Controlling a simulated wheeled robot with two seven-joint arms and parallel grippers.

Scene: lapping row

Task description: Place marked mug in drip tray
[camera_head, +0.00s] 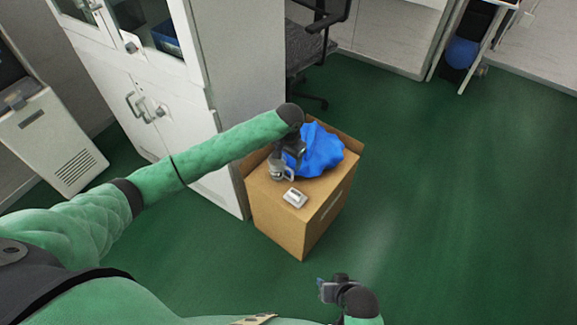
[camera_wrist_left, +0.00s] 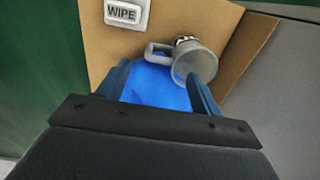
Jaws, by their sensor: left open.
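A grey mug (camera_head: 277,171) sits on top of a cardboard box, beside a blue crumpled bag or cloth. In the left wrist view the mug (camera_wrist_left: 197,62) shows its handle toward the left; I cannot make out a clear mark on it. My left gripper (camera_head: 290,156) is over the box, close to the mug. In the left wrist view its open fingers (camera_wrist_left: 160,76) point toward the mug, which overlaps the right fingertip in the picture; I cannot tell if they touch. My right gripper (camera_head: 328,290) is low, in front of the box, its jaws unclear. I see no drip tray.
The cardboard box (camera_head: 272,215) carries the blue bag (camera_head: 322,150) and a small white item marked WIPE (camera_head: 295,198), also in the wrist view (camera_wrist_left: 127,13). A white cabinet (camera_head: 190,115) stands close left. Green floor (camera_head: 450,190) is free to the right.

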